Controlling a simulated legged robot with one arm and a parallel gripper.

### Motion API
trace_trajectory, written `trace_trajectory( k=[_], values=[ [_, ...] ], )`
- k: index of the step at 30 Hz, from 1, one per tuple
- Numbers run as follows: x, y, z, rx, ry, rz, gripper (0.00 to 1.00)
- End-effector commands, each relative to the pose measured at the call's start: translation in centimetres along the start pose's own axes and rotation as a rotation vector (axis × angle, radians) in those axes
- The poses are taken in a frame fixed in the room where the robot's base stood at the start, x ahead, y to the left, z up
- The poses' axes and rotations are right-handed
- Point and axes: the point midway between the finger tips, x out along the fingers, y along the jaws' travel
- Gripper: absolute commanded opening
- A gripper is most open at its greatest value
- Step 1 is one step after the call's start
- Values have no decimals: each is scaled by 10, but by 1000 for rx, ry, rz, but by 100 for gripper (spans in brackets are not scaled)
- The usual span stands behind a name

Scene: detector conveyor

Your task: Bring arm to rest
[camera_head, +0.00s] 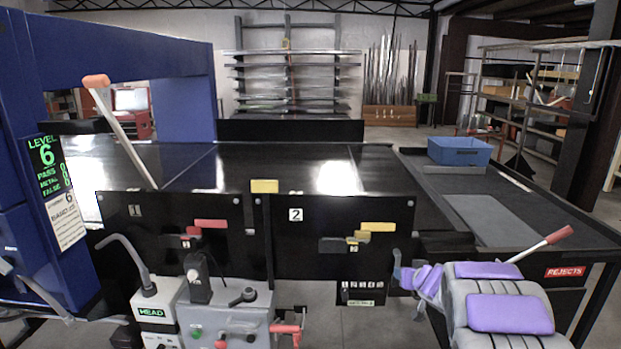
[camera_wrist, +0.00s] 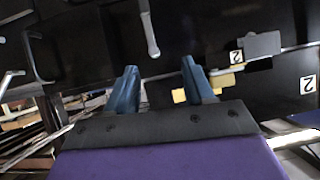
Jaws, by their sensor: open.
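My gripper (camera_wrist: 160,82) shows in the wrist view as two blue fingers spread apart with nothing between them, so it is open and empty. In the head view my gripper (camera_head: 399,268) is small and partly hidden behind my own grey and purple arm at the lower right. It is at the right edge of the black panel marked 2 (camera_head: 343,228), in front of the conveyor side. I cannot tell whether the fingers touch the panel.
A black conveyor (camera_head: 270,160) runs behind the panels. A blue bin (camera_head: 459,151) sits on the reject table (camera_head: 560,220) at right. A long lever with an orange knob (camera_head: 96,81) rises at left. A grey control box (camera_head: 225,318) with handles stands at front. A blue detector frame (camera_head: 120,45) is at left.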

Motion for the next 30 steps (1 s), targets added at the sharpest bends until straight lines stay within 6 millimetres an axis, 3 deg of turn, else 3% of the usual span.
trace_trajectory(
  k=[3, 8, 14, 20, 30],
  values=[
    [-40, 13, -8, -15, -34, 140, 53],
    [-99, 25, 3, -19, -132, 297, 53],
    [-179, 21, 43, -2, -317, 419, 53],
    [-263, -6, 104, 17, -555, 442, 53],
    [-410, -91, 224, 6, -1000, 244, 53]
  ],
)
